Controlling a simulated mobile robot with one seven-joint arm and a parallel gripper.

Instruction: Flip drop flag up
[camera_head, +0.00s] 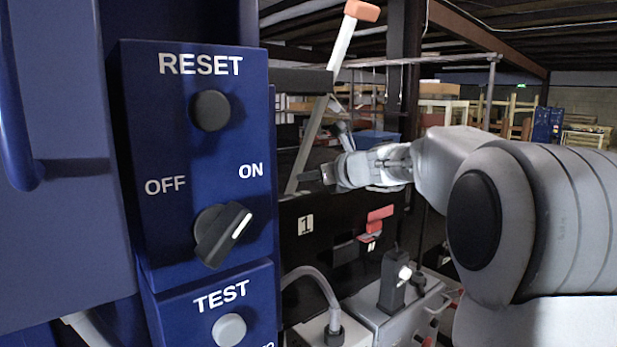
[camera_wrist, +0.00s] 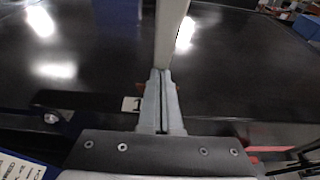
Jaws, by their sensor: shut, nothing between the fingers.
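The drop flag is a pale bar (camera_head: 342,43) with an orange tip (camera_head: 361,11). In the head view it rises steeply, leaning right toward its top, and a dark part crosses in front of its middle. In the wrist view a pale bar (camera_wrist: 170,32) runs up from just beyond my fingertips, and its tip is out of the picture. My gripper (camera_head: 303,178) points left, beside the lower part of the bar. In the wrist view my gripper (camera_wrist: 161,72) is shut and empty, its fingers together. Whether the fingertips touch the bar is unclear.
A blue control box (camera_head: 150,120) with RESET, OFF/ON and TEST controls stands close at the left. A label "1" (camera_head: 306,225) is on a black panel below my gripper. A red part (camera_head: 380,219) and a grey box with a black switch (camera_head: 392,280) sit lower right.

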